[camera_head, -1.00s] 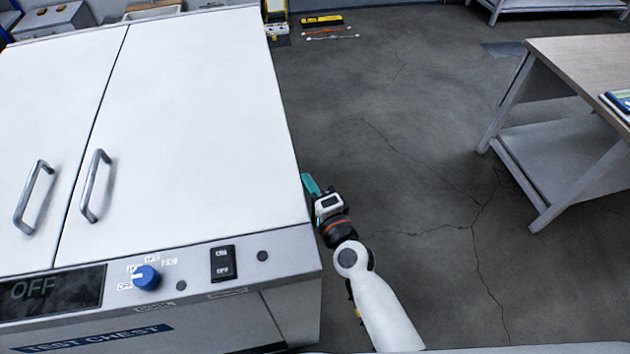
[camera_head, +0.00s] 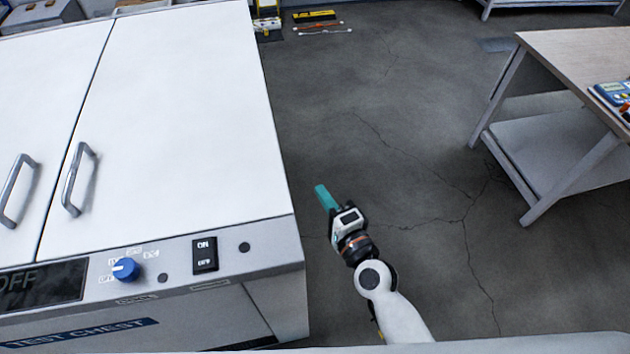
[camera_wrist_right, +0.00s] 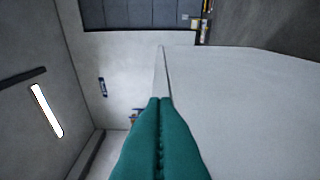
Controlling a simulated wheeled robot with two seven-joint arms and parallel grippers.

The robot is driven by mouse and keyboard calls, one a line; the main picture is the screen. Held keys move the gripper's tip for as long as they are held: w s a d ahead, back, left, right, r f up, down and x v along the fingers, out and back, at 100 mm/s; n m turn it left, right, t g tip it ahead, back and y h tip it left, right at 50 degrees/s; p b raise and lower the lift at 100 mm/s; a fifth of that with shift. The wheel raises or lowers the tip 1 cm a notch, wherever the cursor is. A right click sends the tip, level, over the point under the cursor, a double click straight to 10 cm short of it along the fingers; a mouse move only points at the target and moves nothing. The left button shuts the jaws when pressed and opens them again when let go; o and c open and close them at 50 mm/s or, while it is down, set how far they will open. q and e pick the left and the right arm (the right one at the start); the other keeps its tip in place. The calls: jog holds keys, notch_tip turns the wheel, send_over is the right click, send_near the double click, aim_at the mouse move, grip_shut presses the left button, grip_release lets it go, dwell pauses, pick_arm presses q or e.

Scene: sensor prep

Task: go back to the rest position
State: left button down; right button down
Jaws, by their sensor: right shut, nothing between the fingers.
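My right gripper (camera_head: 322,193) shows in the head view just right of the test chest (camera_head: 190,110), clear of its side, over the floor. Its teal fingers are shut together with nothing between them. In the right wrist view the same closed fingers (camera_wrist_right: 160,135) point forward from the bottom edge, and a large pale surface fills the right side. My left gripper is not in either view.
The white test chest has two closed lids with handles, a blue knob (camera_head: 125,269), an ON/OFF switch (camera_head: 205,254) and a display reading OFF. A workbench (camera_head: 575,50) stands at the right. Open floor (camera_head: 410,130) lies between chest and bench.

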jog(key=s+d+f+n+g+h, duration=0.1)
jog(key=s+d+f+n+g, duration=0.15)
jog(key=f, duration=0.75)
jog(key=s+d+f+n+g+h, duration=0.1)
jog(key=s+d+f+n+g, duration=0.2)
jog(key=f, duration=0.6)
jog(key=s+d+f+n+g+h, duration=0.15)
jog(key=s+f, duration=0.35)
jog(key=f, duration=0.5)
jog(key=s+d+f+n+g+h, duration=0.1)
jog(key=s+d+f, duration=0.3)
jog(key=s, duration=0.5)
jog(key=s+d+f+n+g+h, duration=0.1)
jog(key=s+d+f+n+g, duration=0.3)
jog(key=s+f, duration=0.5)
jog(key=s+d+f+n+g+h, duration=0.2)
jog(key=s+d+f, duration=0.3)
jog(key=s, duration=0.4)
jog(key=shift+s+d+f+n+g, duration=0.15)
jog(key=shift+s+f+n+g, duration=0.15)
jog(key=shift+f+n+g, duration=0.45)
